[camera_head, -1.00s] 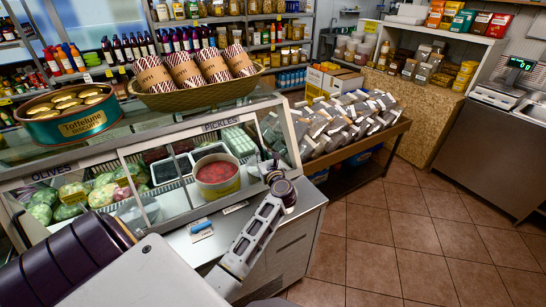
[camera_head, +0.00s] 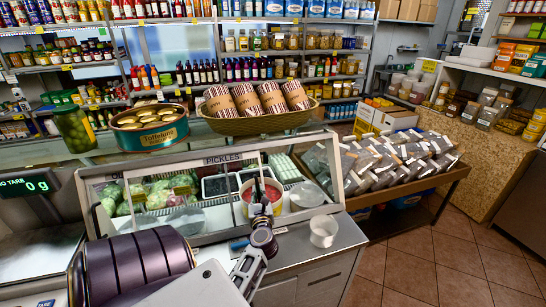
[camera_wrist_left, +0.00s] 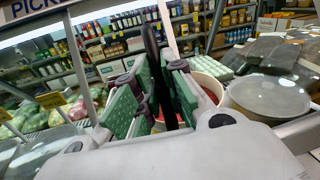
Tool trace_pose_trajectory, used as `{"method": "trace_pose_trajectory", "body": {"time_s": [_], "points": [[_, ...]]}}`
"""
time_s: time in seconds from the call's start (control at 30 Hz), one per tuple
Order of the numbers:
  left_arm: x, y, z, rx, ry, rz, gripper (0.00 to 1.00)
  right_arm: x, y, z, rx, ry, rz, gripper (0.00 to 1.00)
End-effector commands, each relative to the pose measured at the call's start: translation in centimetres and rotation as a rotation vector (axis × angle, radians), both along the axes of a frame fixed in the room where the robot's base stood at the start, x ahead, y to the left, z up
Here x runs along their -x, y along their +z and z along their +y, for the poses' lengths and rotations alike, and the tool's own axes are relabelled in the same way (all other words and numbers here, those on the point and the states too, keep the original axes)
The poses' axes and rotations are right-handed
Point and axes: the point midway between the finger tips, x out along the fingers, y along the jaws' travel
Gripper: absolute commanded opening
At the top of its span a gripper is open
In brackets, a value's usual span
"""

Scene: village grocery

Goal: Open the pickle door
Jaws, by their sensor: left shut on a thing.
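The PICKLES sign (camera_head: 225,158) is on the top rail of the glass-fronted counter case. My left gripper (camera_head: 259,197) is at the case front below and right of the sign, in front of a tub with red contents (camera_head: 246,190). In the left wrist view, its green-padded fingers (camera_wrist_left: 155,95) are shut on a dark upright bar, the door handle (camera_wrist_left: 152,50). The clear door pane is hard to make out, so how far it stands open cannot be told. My right gripper is not in view.
A wicker basket (camera_head: 240,127) of wrapped rolls and a teal tin (camera_head: 150,138) stand on top of the case. A white bowl (camera_head: 323,232) is on the steel ledge at right. The tiled floor (camera_head: 440,260) at right is clear.

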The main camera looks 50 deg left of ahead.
Motion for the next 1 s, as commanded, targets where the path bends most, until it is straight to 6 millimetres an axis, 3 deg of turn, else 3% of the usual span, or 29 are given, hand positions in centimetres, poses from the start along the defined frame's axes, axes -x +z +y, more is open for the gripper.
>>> {"method": "trace_pose_trajectory", "body": {"time_s": [0.1,0.3,0.83,0.87,1.0], "points": [[1.9,0.0,0.8,0.0,0.002,0.002,0.0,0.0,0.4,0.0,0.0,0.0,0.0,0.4],[3.8,0.0,1.6,0.001,0.001,0.001,0.0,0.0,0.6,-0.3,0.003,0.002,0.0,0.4],[4.6,0.0,1.9,0.001,0.001,-0.001,0.0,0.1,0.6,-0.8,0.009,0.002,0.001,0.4],[4.6,0.0,1.9,0.001,0.001,-0.001,0.16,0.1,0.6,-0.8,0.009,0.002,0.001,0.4],[4.5,0.0,1.9,0.001,0.001,-0.001,0.34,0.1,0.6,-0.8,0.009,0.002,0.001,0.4]]}}
